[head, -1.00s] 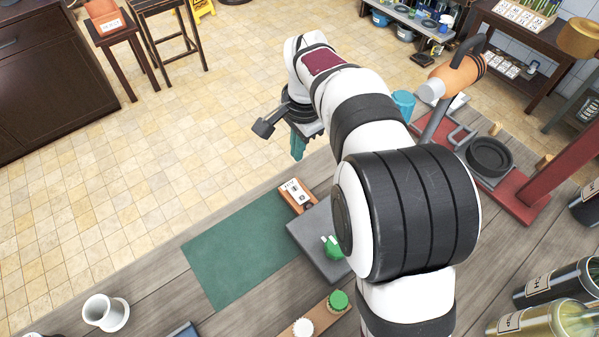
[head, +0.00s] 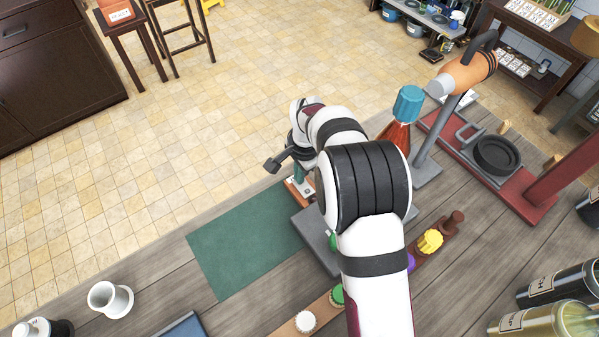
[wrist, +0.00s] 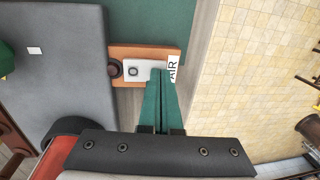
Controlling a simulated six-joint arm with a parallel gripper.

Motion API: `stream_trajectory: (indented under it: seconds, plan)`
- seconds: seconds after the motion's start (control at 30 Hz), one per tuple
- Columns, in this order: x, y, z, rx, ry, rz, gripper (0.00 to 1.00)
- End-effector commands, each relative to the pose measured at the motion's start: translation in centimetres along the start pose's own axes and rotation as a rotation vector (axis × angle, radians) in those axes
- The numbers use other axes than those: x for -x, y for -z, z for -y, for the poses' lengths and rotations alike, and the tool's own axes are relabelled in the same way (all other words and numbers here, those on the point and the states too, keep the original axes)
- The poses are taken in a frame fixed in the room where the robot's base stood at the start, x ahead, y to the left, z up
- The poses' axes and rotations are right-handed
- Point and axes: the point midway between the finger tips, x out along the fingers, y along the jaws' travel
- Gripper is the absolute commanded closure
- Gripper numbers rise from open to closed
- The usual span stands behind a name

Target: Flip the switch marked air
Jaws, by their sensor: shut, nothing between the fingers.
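The switch block is a small orange-brown wooden board (wrist: 145,51) with a white plate (wrist: 145,66) and a label reading AIR (wrist: 173,69) at its right end in the wrist view. A small square-framed switch part (wrist: 133,71) shows on the plate, and a dark brown round knob (wrist: 115,68) sits at its left. My gripper (wrist: 160,72) is shut and empty, its teal fingertips over the plate between the switch part and the label. They hide part of the plate; I cannot tell whether they touch it. In the head view my gripper (head: 299,174) is at the block (head: 298,190), partly covering it.
The block stands beside a grey slab (wrist: 55,60) and a green mat (head: 243,243), near the table's floor-side edge. A red bottle with a blue cap (head: 408,104) and an orange tool on a stand (head: 466,72) stand right of my arm. The mat is clear.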

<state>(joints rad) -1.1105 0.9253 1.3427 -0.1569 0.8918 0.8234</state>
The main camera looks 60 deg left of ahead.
Motion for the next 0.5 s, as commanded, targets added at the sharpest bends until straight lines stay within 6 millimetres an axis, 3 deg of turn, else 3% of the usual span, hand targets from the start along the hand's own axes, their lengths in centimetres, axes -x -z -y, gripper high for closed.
stream_trajectory:
  seconds: [0.5]
  plan:
    - [-0.5,0.0,0.12,0.0,-0.001,0.001,1.0]
